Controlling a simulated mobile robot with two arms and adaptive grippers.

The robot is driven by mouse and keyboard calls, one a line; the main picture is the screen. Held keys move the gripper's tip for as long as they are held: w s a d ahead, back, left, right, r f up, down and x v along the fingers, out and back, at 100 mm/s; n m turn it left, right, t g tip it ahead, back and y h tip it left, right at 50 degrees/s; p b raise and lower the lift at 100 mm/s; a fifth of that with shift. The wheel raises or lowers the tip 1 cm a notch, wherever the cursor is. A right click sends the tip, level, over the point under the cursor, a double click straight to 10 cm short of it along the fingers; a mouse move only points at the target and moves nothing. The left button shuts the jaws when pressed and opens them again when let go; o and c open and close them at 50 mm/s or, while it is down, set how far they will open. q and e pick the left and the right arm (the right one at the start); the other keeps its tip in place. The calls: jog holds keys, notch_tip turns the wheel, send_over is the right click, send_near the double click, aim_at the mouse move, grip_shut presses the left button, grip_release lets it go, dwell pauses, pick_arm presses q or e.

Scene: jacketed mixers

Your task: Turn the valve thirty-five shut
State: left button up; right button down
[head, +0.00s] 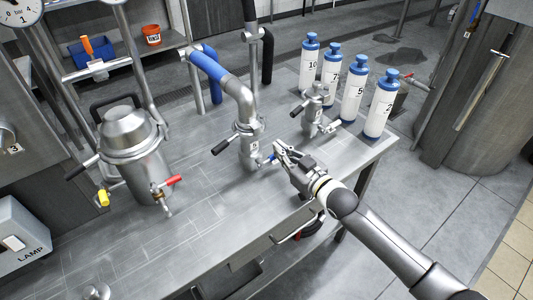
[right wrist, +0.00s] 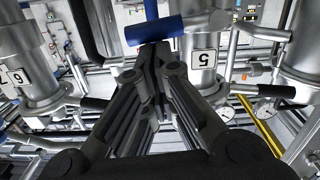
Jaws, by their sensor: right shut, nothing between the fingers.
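A small valve with a blue handle (head: 270,159) sits low on a steel pipe fitting (head: 250,148) on the bench. In the right wrist view the blue handle (right wrist: 154,29) lies crosswise just beyond my fingertips, and a plate near it reads 5 (right wrist: 203,58). I cannot read a thirty-five anywhere. My right gripper (head: 281,149) is at the handle's right end, fingers closed together with nothing between them. The fingertips (right wrist: 153,58) are very close to the handle; I cannot tell if they touch. My left gripper is not in view.
A second steel fitting (head: 313,112) stands behind the gripper, near several blue-capped white bottles (head: 353,91). A jacketed vessel (head: 135,145) with a red-handled valve (head: 166,185) stands left. A black clamp handle (head: 223,146) sticks out left.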

jog(key=shift+w+d+f, duration=0.1)
jog(key=shift+f, duration=0.1)
dwell(0.3)
jog(key=shift+r, duration=0.15)
jog(key=s+d+r+p, duration=0.2)
jog(key=s+d+r, duration=0.2)
jog(key=s, duration=0.5)
jog(key=shift+d, duration=1.1)
